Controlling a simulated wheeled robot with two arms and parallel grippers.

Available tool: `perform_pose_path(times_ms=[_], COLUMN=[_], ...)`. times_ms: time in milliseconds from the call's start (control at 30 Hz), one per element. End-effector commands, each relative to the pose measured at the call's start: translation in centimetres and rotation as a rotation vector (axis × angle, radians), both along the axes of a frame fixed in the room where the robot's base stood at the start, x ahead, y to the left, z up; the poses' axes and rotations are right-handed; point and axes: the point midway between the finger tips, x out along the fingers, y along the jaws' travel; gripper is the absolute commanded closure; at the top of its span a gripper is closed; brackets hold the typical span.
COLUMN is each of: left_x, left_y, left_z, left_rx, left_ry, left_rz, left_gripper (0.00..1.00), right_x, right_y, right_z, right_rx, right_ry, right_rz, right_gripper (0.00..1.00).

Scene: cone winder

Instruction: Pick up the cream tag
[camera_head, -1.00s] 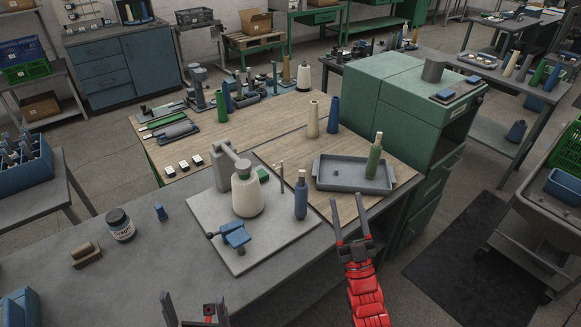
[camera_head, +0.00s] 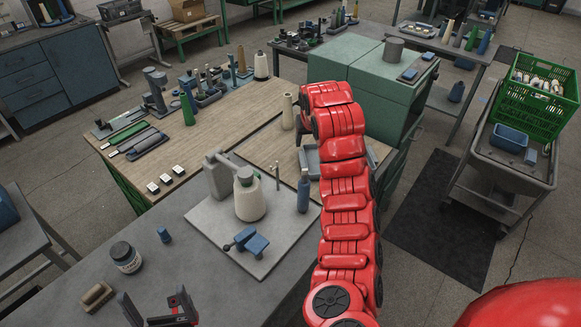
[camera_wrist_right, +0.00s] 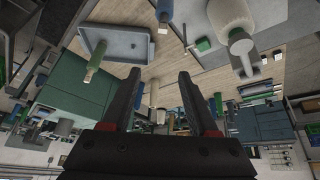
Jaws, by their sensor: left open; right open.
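Three small dark-based pieces with pale tops, possibly tags, lie in a row on the wooden tabletop's left part: a near one (camera_head: 153,187), a middle one (camera_head: 166,178) and a far one (camera_head: 179,169). I cannot tell which, if any, is cream. My left gripper (camera_head: 154,298) is open and empty at the bottom of the head view, over the grey bench and apart from them. My right gripper (camera_wrist_right: 159,74) is open and empty in the right wrist view.
A grey board (camera_head: 205,217) carries a cream cone (camera_head: 249,198), a blue bottle (camera_head: 303,195) and a blue clamp (camera_head: 247,241). A grey tray (camera_wrist_right: 115,45) is mostly hidden by my arm in the head view.

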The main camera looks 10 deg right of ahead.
Motion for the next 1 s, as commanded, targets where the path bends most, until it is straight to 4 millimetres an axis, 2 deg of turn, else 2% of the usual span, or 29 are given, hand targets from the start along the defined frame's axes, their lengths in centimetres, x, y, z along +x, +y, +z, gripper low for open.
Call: perform_pose_path(times_ms=[67, 200, 667, 900, 1000], left_x=[0.0, 0.0, 0.0, 0.0, 0.0], left_y=[0.0, 0.0, 0.0, 0.0, 0.0], left_z=[0.3, 0.3, -1.1, -3.2, -5.1], left_rx=[0.0, 0.0, 0.0, 0.0, 0.0], left_ry=[0.0, 0.0, 0.0, 0.0, 0.001], left_rz=[0.0, 0.0, 0.0, 0.0, 0.0], left_gripper=[0.0, 0.0, 0.0, 0.0, 0.0], right_x=[-1.3, -2.2, -0.4, 0.6, 1.1], right_y=[0.2, 0.2, -0.1, -0.2, -0.2], right_z=[0.9, 0.6, -3.9, -6.2, -7.8], right_rx=[0.024, 0.036, 0.037, 0.038, 0.04], right_ry=[0.051, 0.091, 0.087, 0.085, 0.086], right_rz=[-0.009, -0.014, -0.013, -0.014, -0.014], right_gripper=[0.4, 0.4, 0.4, 0.4, 0.4])
